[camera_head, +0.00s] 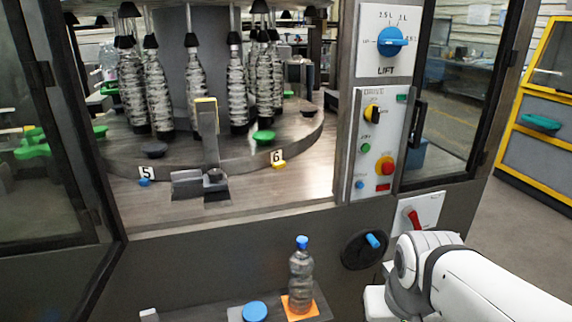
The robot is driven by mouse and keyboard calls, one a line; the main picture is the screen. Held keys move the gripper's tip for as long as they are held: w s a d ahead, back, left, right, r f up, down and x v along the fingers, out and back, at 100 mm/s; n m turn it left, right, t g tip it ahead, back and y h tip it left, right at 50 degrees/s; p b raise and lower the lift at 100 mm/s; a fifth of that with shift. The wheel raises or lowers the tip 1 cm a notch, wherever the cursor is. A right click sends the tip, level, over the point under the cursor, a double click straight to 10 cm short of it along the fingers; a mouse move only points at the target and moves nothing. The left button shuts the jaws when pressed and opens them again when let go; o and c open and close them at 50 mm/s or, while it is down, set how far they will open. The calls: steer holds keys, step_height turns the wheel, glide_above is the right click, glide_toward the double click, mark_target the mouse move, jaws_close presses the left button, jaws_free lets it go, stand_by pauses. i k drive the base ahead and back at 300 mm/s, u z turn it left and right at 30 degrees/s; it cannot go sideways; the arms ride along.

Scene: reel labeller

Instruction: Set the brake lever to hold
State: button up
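A red lever (412,219) sits on a white plate (430,208) low on the machine's front, at the right. I take it for the brake lever. It leans, with its lower end to the right. My arm covers the lower part of the plate, and I can read no hold marking on it. My white arm reaches in from the lower right, just below and in front of the lever. I cannot make out my gripper's fingers in this view.
Left of the lever is a black handwheel (361,252) with a blue handle. Above are the drive panel (373,140) and the blue lift knob (391,41). A bottle (301,278) stands on an orange pad at the lower middle. Open floor (510,230) lies at the right.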

mark_target(409, 212)
steer(key=u, duration=1.05)
steer(key=k, duration=0.7)
steer(key=z, duration=0.55)
steer(key=i, duration=1)
